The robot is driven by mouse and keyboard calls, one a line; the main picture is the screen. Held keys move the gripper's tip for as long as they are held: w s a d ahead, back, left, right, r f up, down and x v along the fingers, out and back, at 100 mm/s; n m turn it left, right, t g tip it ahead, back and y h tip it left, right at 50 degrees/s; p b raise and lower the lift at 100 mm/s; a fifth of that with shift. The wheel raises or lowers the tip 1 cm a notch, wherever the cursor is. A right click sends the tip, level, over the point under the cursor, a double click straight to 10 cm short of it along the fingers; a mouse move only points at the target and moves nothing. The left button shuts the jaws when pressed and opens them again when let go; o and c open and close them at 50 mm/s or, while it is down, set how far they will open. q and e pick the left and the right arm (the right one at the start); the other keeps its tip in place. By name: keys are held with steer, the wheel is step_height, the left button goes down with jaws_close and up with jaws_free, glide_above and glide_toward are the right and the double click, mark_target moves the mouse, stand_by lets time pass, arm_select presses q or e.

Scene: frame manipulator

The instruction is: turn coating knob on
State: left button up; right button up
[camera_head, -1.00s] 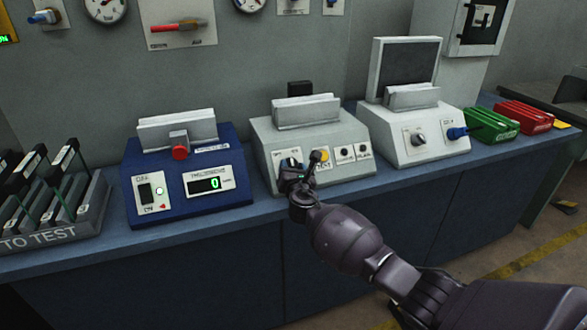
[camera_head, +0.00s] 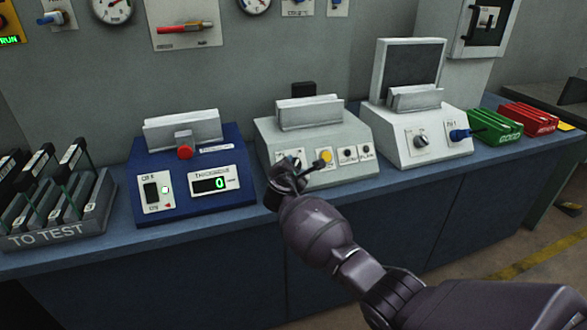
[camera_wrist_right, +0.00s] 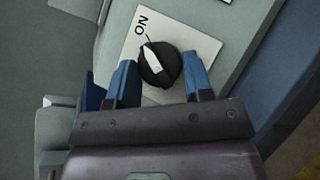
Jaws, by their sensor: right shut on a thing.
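The coating knob is a black round knob (camera_wrist_right: 160,66) with a white pointer, on a white plate on the front of the pale grey machine (camera_head: 350,128). In the right wrist view its pointer is turned toward the printed word ON. My right gripper (camera_wrist_right: 160,80) has its blue fingers on either side of the knob and is shut on it. In the head view the right gripper (camera_head: 284,172) is at the machine's left front corner and partly hides the knob. My left gripper is not in view.
A blue thickness meter (camera_head: 190,175) stands to the left, and a "TO TEST" rack (camera_head: 55,225) is beyond it. Another pale machine (camera_head: 420,145) with a dial stands to the right. A yellow button (camera_head: 326,156) is close to the right gripper. The bench front is mostly clear.

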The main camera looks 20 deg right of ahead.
stand_by(0.4)
steer(key=o, duration=0.9)
steer(key=shift+s+a+r, duration=0.2)
steer(key=shift+s+a, duration=0.1)
steer(key=shift+s, duration=0.15)
steer(key=p+v, duration=0.2)
steer(key=v, duration=0.7)
steer(key=shift+s+a, duration=0.15)
steer(key=shift+s, duration=0.25)
